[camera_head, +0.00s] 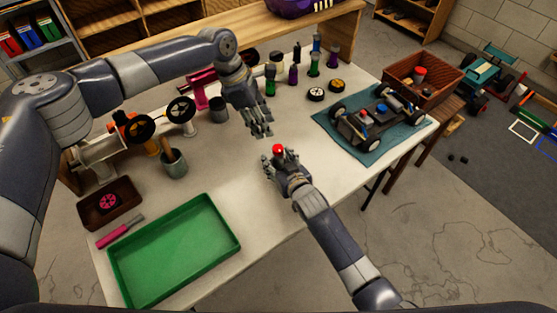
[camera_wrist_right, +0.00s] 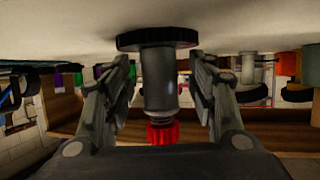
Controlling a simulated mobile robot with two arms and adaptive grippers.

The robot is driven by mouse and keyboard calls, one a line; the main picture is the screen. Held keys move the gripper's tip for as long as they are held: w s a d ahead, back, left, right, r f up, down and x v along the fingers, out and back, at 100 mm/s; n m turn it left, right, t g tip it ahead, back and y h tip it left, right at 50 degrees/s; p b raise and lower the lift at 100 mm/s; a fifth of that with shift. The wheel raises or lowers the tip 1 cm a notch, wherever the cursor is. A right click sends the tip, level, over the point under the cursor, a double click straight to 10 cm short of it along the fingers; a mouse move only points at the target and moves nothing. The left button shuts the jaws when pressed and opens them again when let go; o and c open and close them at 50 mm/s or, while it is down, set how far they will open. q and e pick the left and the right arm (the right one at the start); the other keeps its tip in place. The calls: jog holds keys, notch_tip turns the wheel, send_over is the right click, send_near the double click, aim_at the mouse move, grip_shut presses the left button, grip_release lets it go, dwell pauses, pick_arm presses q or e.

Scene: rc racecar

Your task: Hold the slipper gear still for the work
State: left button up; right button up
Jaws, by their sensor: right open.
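A grey post with a black toothed disc (camera_wrist_right: 157,39) and a red ribbed knob (camera_wrist_right: 162,133) stands between the fingers of my right gripper (camera_wrist_right: 161,72) in the right wrist view. I take this for the slipper gear assembly. The disc lies against the white surface, and the view is upside down. The fingers are open, one on each side of the post, with gaps. In the head view my right gripper (camera_head: 276,160) hides most of it; the red knob (camera_head: 278,149) shows. My left gripper (camera_head: 262,133) hangs above and left of it, its finger opening unclear.
A racecar chassis (camera_head: 365,122) sits on a teal mat (camera_head: 402,140) at right. A green tray (camera_head: 175,250), a pink-handled tool (camera_head: 118,232) and a brown tray with a pink gear (camera_head: 107,201) lie at left.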

jog(key=c, duration=1.2)
pick_arm(q)
jog(key=o, duration=0.3)
notch_tip(320, 180, up, 3)
jog(key=m+y, duration=0.4)
jog(key=m, duration=1.1)
send_over(278, 148)
jog(key=shift+m, duration=0.4)
notch_tip(278, 148, down, 12)
